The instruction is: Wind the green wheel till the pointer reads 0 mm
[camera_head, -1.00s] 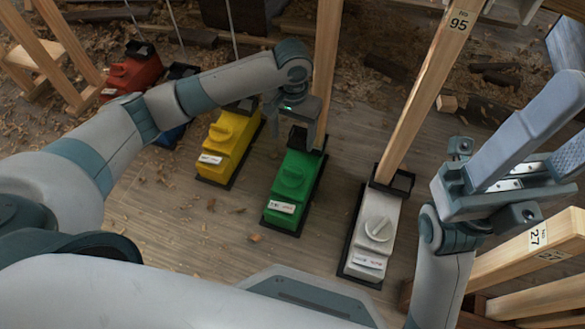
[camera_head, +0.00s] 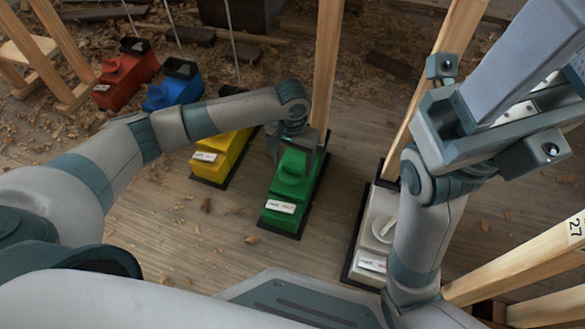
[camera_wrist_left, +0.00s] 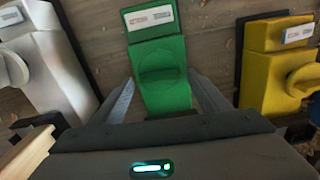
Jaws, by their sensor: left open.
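The green unit (camera_head: 285,216) stands on the floor on a dark base, with a round green wheel with a raised grip bar (camera_wrist_left: 163,70) on its top face. A white label strip (camera_head: 281,206) is on its near end and also shows in the left wrist view (camera_wrist_left: 152,17); its reading is too small to make out. My left gripper (camera_head: 294,150) is over the far part of the green unit. In the left wrist view its open fingers (camera_wrist_left: 165,95) stand on either side of the green body, with nothing held. My right gripper (camera_head: 540,80) is raised at the right; its jaw gap is unclear.
A yellow unit (camera_head: 221,154) stands left of the green one, a white unit (camera_head: 381,225) to its right, partly behind my right arm. Blue (camera_head: 174,91) and red (camera_head: 125,78) units stand farther left. Wooden posts (camera_head: 326,65) rise behind; wood beams (camera_head: 530,258) lie at right.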

